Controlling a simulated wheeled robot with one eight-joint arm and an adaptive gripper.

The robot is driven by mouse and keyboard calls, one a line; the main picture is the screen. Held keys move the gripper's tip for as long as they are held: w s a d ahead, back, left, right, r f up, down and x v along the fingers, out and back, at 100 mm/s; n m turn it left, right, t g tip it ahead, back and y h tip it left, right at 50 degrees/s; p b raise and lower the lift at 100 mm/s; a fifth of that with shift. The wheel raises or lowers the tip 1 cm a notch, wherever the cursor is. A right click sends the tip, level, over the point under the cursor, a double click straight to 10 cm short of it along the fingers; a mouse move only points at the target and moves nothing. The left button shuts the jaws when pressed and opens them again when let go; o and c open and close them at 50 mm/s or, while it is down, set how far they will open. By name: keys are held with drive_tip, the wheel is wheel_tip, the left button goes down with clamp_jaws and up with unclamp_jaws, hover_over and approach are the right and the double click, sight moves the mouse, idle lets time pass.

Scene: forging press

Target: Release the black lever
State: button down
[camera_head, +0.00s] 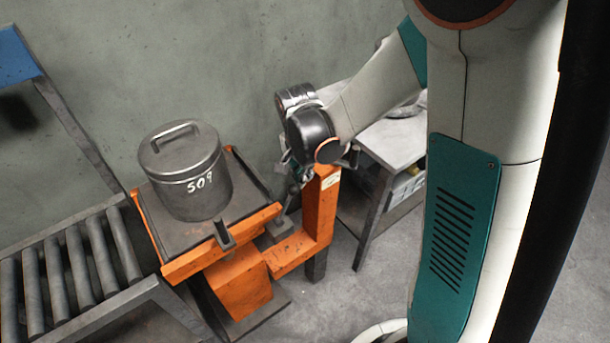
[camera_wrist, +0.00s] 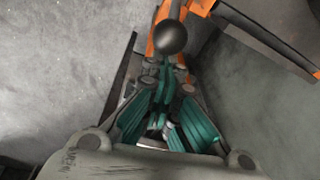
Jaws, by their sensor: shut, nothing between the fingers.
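The black lever's round dark knob (camera_wrist: 170,37) shows in the wrist view, at the tip end of my fingers and in front of an orange frame. My gripper (camera_wrist: 166,66) is shut with nothing between its teal-padded fingers. I cannot tell whether the fingertips touch the knob or stand just short of it. In the head view my gripper (camera_head: 294,178) hangs beside the orange post at the right of the press table. The lever is largely hidden or too small to make out there.
A lidded metal pot (camera_head: 188,180) marked 509 stands on the orange-framed table (camera_head: 180,268). A roller conveyor (camera_head: 75,265) is at the left. A grey side table (camera_head: 398,145) stands behind my arm at the right. Open floor (camera_head: 370,290) lies at the front right.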

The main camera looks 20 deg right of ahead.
sight(289, 186)
drive_tip(key=a+h, duration=0.1)
drive_tip(key=a, duration=0.1)
drive_tip(key=s+a+r+t+h, duration=0.1)
drive_tip(key=a+h, duration=0.1)
drive_tip(key=s+a+r+h+b, duration=0.1)
drive_tip(key=a, duration=0.1)
drive_tip(key=shift+r+t+h, duration=0.2)
drive_tip(key=shift+t+h, duration=0.1)
drive_tip(key=s+a+b, duration=0.1)
drive_tip(key=s+a, duration=0.1)
drive_tip(key=a, duration=0.5)
drive_tip(key=shift+s+a+f, duration=0.25)
drive_tip(key=shift+f, duration=0.05)
